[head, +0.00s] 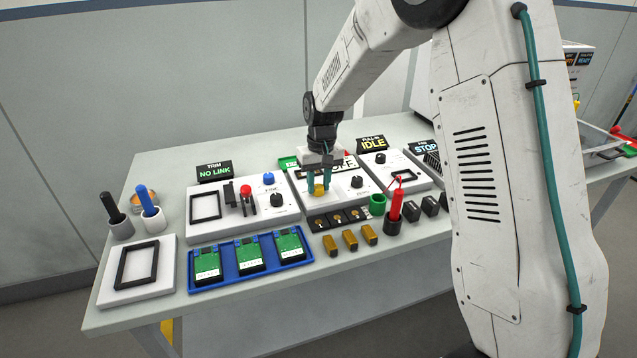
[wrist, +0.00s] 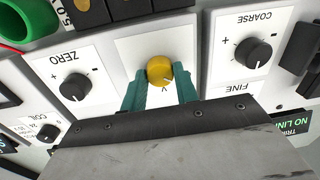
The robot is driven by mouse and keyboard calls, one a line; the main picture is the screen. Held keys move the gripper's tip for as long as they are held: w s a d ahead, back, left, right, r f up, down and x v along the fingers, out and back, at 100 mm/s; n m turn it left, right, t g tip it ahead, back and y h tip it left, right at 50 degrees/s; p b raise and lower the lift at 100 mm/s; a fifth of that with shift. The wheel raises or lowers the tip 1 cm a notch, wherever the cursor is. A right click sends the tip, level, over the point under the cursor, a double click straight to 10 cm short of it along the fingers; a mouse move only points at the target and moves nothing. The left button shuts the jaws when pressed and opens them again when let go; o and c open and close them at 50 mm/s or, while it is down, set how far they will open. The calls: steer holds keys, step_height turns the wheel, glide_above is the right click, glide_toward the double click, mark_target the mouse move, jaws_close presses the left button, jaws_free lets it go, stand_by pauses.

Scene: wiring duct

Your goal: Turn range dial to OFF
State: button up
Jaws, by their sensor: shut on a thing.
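The range dial, a round yellow knob with a pointer mark (wrist: 160,70), sits on a white panel in the wrist view. My gripper (wrist: 161,88) has its teal fingers on either side of the yellow knob and is shut on it. In the head view the yellow knob (head: 319,190) shows between the fingertips of my gripper (head: 318,183), on the middle panel.
Black knobs marked ZERO (wrist: 74,87) and COARSE (wrist: 257,52) flank the dial. A blue tray (head: 271,259) with green boards lies at the front. A green cup (head: 377,204) and a red-handled probe (head: 396,206) stand right of the panel. Several brown blocks (head: 350,239) lie in front.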

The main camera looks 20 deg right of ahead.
mark_target(320, 186)
steer(key=shift+n, duration=0.7)
steer(key=o, duration=1)
steer(key=shift+c, duration=0.2)
steer(key=shift+r, duration=0.1)
step_height(320, 186, up, 8)
steer(key=shift+d+f, duration=0.15)
